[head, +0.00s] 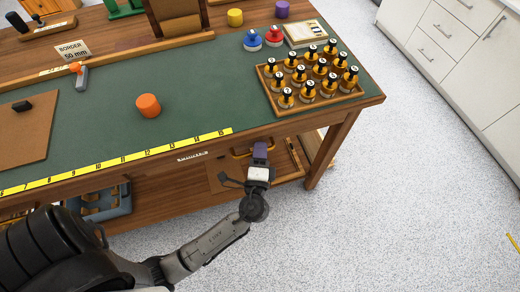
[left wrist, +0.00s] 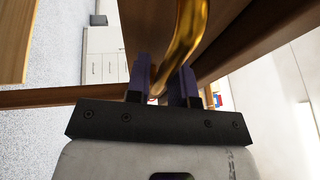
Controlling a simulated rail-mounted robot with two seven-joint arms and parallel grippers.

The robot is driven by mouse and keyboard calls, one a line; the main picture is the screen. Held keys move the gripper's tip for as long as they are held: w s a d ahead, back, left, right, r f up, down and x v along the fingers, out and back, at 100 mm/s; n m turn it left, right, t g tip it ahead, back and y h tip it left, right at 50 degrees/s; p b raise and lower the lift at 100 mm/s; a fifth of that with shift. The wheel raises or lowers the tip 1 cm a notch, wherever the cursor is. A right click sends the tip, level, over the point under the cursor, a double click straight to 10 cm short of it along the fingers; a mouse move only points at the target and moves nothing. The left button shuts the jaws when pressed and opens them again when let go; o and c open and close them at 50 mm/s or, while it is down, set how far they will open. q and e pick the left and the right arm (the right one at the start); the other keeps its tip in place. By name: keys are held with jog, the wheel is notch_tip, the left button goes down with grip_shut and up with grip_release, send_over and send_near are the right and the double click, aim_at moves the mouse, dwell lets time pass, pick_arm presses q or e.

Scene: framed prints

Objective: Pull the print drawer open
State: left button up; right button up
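The print drawer's brass handle (head: 240,153) shows in the head view under the right part of the green-topped bench's front edge. My left gripper (head: 261,153) is at the right end of this handle. In the left wrist view, the curved brass handle (left wrist: 188,35) runs down between the purple fingers of my left gripper (left wrist: 163,85). The fingers are close together around it and look shut on it. The exact contact is partly hidden. The drawer front is mostly hidden by the bench top and my arm. My right gripper is not in view.
A bench leg (head: 325,155) stands right of my gripper. A blue-grey crate (head: 105,200) sits below at left.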

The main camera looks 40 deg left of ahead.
pick_arm(q)
jog(key=shift+c, duration=0.4)
grip_shut()
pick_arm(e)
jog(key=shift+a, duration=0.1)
